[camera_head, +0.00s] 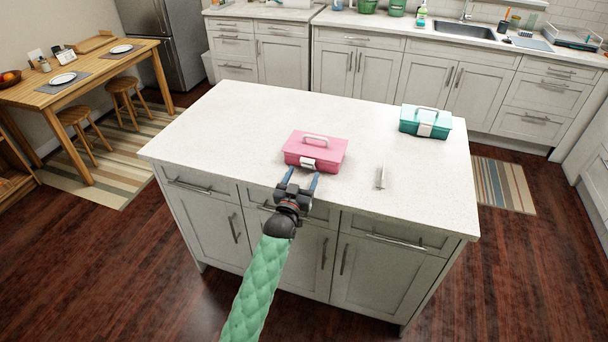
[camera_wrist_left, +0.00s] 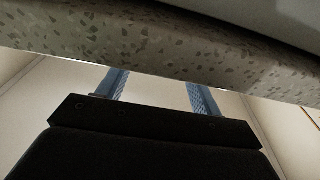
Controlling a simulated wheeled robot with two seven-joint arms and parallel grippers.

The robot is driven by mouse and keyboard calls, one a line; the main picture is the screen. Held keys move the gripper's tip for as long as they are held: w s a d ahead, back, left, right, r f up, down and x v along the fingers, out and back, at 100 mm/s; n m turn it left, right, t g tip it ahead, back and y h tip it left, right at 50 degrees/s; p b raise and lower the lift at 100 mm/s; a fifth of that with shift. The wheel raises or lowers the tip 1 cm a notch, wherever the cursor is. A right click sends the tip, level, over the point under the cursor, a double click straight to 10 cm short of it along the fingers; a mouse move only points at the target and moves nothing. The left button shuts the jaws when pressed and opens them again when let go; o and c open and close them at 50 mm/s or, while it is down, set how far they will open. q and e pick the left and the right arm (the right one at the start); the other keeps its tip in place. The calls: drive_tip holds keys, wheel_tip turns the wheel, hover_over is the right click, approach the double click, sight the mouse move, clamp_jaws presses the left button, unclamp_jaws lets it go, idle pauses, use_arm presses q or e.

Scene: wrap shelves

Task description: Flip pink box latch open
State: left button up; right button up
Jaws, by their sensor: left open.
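A pink box (camera_head: 315,150) with a pale handle on its lid stands shut on the white island top, near its front edge. Its white latch (camera_head: 308,163) is on the front face, towards me; I cannot tell whether it is fastened. My left gripper (camera_head: 303,177) is open and empty, just in front of the pink box at the island's front edge, with its fingers pointing at the latch side. In the left wrist view the two blue fingers (camera_wrist_left: 158,85) are apart below the speckled countertop edge (camera_wrist_left: 150,45); the box and latch do not show there. My right gripper is not in view.
The island top (camera_head: 230,125) is mostly clear. A teal box (camera_head: 426,121) with a pale latch stands at the right, and a small light metal object (camera_head: 381,177) lies right of the pink box. Drawer handles (camera_head: 190,187) stick out below the front edge.

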use_arm(q)
drive_tip(key=shift+b+v, duration=0.85)
drive_tip(key=shift+v, duration=1.95)
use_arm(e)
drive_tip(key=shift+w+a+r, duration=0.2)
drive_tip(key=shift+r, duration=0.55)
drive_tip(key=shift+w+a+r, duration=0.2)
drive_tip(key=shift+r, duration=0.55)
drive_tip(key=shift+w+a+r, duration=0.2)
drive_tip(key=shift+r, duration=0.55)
